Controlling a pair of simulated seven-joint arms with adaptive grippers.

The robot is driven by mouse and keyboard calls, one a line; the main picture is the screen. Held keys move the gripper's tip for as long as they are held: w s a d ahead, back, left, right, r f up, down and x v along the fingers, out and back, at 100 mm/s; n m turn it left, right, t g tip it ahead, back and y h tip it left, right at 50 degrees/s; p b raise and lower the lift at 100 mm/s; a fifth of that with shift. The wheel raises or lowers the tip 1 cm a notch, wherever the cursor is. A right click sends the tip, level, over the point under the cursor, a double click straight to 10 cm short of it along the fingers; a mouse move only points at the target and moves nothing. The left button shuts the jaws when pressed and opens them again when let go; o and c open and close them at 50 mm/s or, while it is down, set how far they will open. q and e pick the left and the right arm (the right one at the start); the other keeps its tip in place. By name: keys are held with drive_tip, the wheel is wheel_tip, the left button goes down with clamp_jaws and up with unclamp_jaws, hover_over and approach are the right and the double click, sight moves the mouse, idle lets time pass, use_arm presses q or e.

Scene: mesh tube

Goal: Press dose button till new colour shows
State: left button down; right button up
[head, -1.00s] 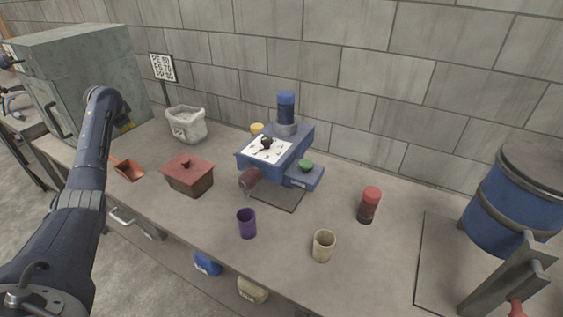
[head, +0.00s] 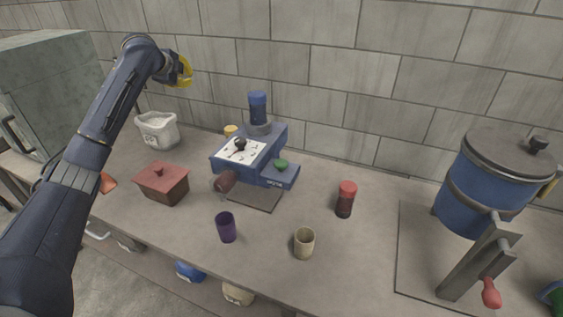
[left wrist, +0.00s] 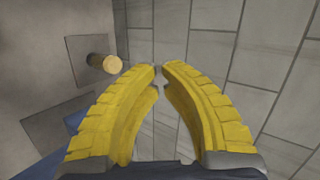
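A blue machine (head: 262,172) stands near the wall in the middle of the table. It has a blue-capped hopper (head: 258,106), a white panel (head: 240,151) with a dark knob (head: 240,144), and a green domed button (head: 281,164) on its low right part. No lit colour can be made out on it. My left gripper (head: 184,70) has yellow fingers and is raised in the air, left of and above the machine, apart from it. In the left wrist view its fingertips (left wrist: 160,69) meet or nearly meet with nothing between them. My right gripper is out of view.
A purple cup (head: 226,228), a beige cup (head: 304,243) and a red-topped shaker (head: 345,199) stand in front of the machine. A lidded red box (head: 163,184) and a white bin (head: 157,131) stand left. A large blue pot (head: 490,185) stands right.

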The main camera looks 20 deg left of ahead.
use_arm(q)
drive_tip(key=s+d+m+h, duration=0.1)
drive_tip(key=d+m, duration=0.2)
drive_tip(key=d, duration=0.5)
drive_tip(key=s+d+r+m+h, duration=0.1)
drive_tip(key=d+m, duration=0.1)
drive_tip(key=d, duration=0.6)
drive_tip(key=d+r+m+g+h, duration=0.1)
drive_tip(key=d+m+h, duration=0.1)
drive_tip(key=d, duration=0.5)
drive_tip(key=shift+s+d+r+m, duration=0.15)
drive_tip(key=shift+s+d+m, duration=0.25)
drive_tip(key=shift+m, duration=0.4)
drive_tip(key=s+d+f+m+g, duration=0.1)
drive_tip(key=s+d+f+m, duration=0.2)
drive_tip(key=d, duration=0.5)
drive_tip(key=m+g+h, duration=0.1)
drive_tip(key=m+g, duration=0.2)
drive_tip(key=m, duration=0.1)
hover_over(281, 166)
drive_tip(key=w, duration=0.3)
wheel_tip(281, 166, down, 3)
drive_tip(key=shift+w+r, duration=0.1)
drive_tip(key=shift+w, duration=0.1)
drive_tip(key=shift+f, duration=4.4)
drive_tip(key=shift+f, duration=0.25)
drive_tip(key=shift+f, duration=0.2)
